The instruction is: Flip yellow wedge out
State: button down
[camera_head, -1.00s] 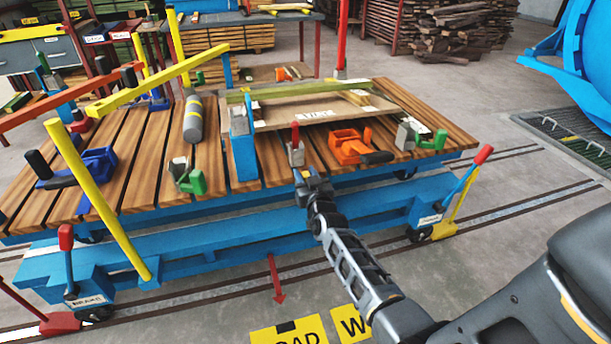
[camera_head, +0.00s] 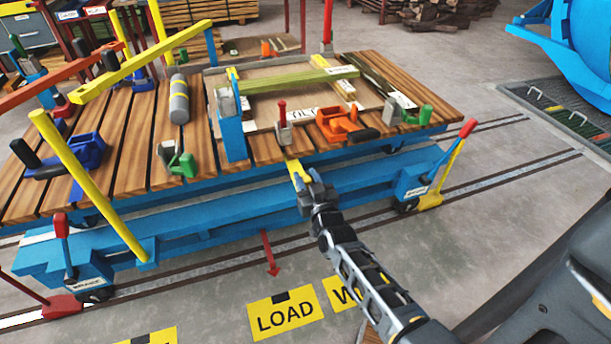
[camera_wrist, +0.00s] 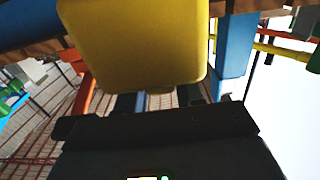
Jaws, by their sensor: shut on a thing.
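A yellow wedge (camera_head: 296,170) shows at the tip of my gripper (camera_head: 303,182), at the front edge of the slatted wooden deck. In the wrist view the yellow wedge (camera_wrist: 135,45) is a large yellow slab with rounded corners, filling the upper middle. My gripper is shut on it. The dark gripper body (camera_wrist: 160,130) is below it; the fingertips are mostly hidden behind the slab. The wedge's contact with the deck cannot be told.
On the deck, a grey clamp with a red handle (camera_head: 282,132) stands behind my gripper. An orange clamp (camera_head: 338,122) is to the right and a blue post (camera_head: 231,125) to the left. A green beam (camera_head: 300,80) lies behind. Open floor (camera_head: 215,290) lies in front.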

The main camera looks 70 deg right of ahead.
jog(key=c, duration=0.8)
grip_release()
jog(key=shift+s+a, duration=0.2)
jog(key=v, duration=0.8)
jog(key=shift+d, duration=0.1)
jog(key=s+a+r+n+t+y, duration=0.2)
jog(key=s+a+r+y, duration=0.1)
jog(key=a, duration=0.6)
jog(key=s+a+r+n+t+y, duration=0.1)
jog(key=s+a+r+n+y, duration=0.2)
jog(key=a, duration=0.7)
jog(key=s+a+r+n+y, duration=0.2)
jog(key=s+a+r+y, duration=0.2)
jog(key=r, duration=0.3)
jog(key=s+a+r+n+y+p, duration=0.1)
jog(key=s+a+r+n+y, duration=0.2)
jog(key=s+a+r, duration=0.3)
jog(key=shift+r+y, duration=0.4)
